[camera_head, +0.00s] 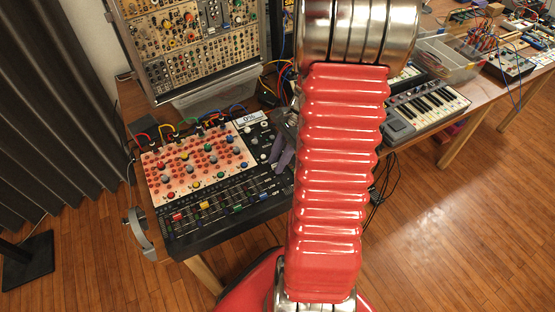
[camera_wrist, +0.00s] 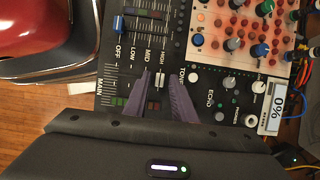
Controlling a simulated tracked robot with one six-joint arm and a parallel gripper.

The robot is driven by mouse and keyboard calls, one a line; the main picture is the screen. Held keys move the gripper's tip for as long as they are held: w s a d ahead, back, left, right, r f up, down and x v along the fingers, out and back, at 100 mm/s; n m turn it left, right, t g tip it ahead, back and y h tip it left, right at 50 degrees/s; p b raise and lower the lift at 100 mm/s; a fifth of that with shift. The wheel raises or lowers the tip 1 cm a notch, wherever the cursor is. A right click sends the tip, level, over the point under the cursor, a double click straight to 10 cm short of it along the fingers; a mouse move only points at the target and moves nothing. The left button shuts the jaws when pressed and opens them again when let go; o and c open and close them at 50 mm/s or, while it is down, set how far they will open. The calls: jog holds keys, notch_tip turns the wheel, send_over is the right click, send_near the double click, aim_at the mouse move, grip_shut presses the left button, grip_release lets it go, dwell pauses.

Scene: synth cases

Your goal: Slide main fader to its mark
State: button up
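The mixer (camera_head: 230,225) lies on the table at left. The wrist view shows its black panel (camera_wrist: 108,72) turned sideways, with "MAIN" beside the lowest slider row and the labels OFF, LOW, MID and HIGH. A pale fader cap (camera_wrist: 160,79), apparently the main fader, sits near HIGH. My gripper (camera_wrist: 160,77) is open, its two purple fingers on either side of the cap with visible gaps. I cannot tell their height over the panel. In the head view my gripper (camera_head: 281,150) is partly behind my red arm. The small display (camera_wrist: 273,111) reads 0%.
A blue fader cap (camera_wrist: 119,24) sits beside the main row. Knobs (camera_wrist: 228,82) and cables (camera_head: 185,125) crowd the mixer's upper part. A modular rack (camera_head: 190,45) stands behind, and a small keyboard (camera_head: 428,108) lies to the right.

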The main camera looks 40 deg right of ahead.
grip_shut()
dwell(0.3)
jog(key=shift+s+a, duration=0.2)
jog(key=shift+s, duration=0.3)
jog(key=s, duration=0.2)
jog(key=s+a, duration=0.1)
jog(key=s, duration=0.3)
jog(key=shift+s+a, duration=0.3)
jog(key=shift+a, duration=0.1)
jog(key=shift+o, duration=1)
grip_release()
jog(key=shift+r, duration=0.1)
